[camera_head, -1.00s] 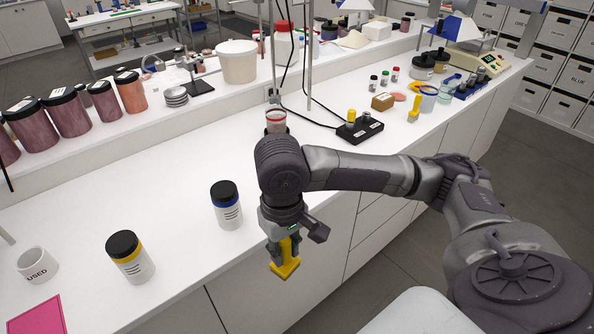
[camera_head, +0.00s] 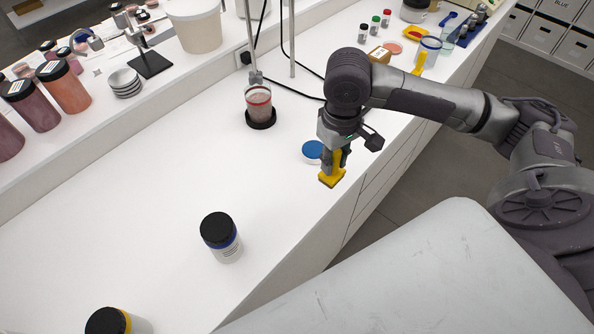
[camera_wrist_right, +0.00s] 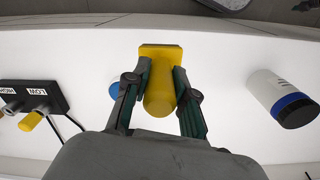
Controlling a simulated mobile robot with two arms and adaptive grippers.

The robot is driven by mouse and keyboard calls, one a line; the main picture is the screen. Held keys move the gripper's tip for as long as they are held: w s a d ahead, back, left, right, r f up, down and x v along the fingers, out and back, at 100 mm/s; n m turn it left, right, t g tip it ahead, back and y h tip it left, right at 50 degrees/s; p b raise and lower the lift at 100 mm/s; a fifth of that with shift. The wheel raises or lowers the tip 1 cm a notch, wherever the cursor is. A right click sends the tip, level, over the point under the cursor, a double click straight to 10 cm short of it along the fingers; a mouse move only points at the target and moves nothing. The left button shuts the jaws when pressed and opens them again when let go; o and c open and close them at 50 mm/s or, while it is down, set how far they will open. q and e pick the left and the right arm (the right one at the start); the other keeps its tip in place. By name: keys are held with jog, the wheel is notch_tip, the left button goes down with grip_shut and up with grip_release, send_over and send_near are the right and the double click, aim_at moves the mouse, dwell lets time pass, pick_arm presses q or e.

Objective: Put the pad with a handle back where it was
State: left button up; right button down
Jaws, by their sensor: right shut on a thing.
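The yellow pad with a handle (camera_head: 331,177) is in my right gripper (camera_head: 336,157), near the counter's front edge. In the right wrist view the yellow handle (camera_wrist_right: 160,92) sits between the two fingers, which are shut on it, and the flat pad part lies beyond the fingertips. I cannot tell whether the pad touches the counter. A round blue-topped thing (camera_head: 312,150) is just behind and left of the pad, partly hidden by the gripper. It also shows beside the left finger in the wrist view (camera_wrist_right: 114,90). My left gripper is not in view.
A black-lidded jar with a blue band (camera_head: 221,238) stands to the left; another, yellow-banded (camera_head: 117,321), is nearer. A red-ringed beaker (camera_head: 259,103) sits on a black base behind. A black labelled block (camera_wrist_right: 38,96) shows in the wrist view. The counter's middle (camera_head: 160,200) is clear.

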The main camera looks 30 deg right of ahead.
jog(key=w+a+f+p, duration=0.1)
jog(key=w+a+f, duration=0.2)
jog(key=w+f, duration=0.1)
jog(key=f, duration=0.1)
jog(key=w+a+f+p, duration=0.1)
jog(key=w+a+f, duration=0.1)
jog(key=f, duration=0.1)
jog(key=shift+w+a+f+p, duration=0.1)
jog(key=shift+a+f+p, duration=0.1)
jog(key=shift+a+p, duration=0.15)
jog(key=shift+f, duration=0.3)
pick_arm(q)
notch_tip(320, 180, up, 3)
jog(key=shift+w, duration=0.1)
pick_arm(e)
jog(key=shift+w, duration=0.1)
jog(key=shift+f, duration=0.1)
jog(key=c, duration=1)
grip_release()
jog(key=shift+o, duration=0.2)
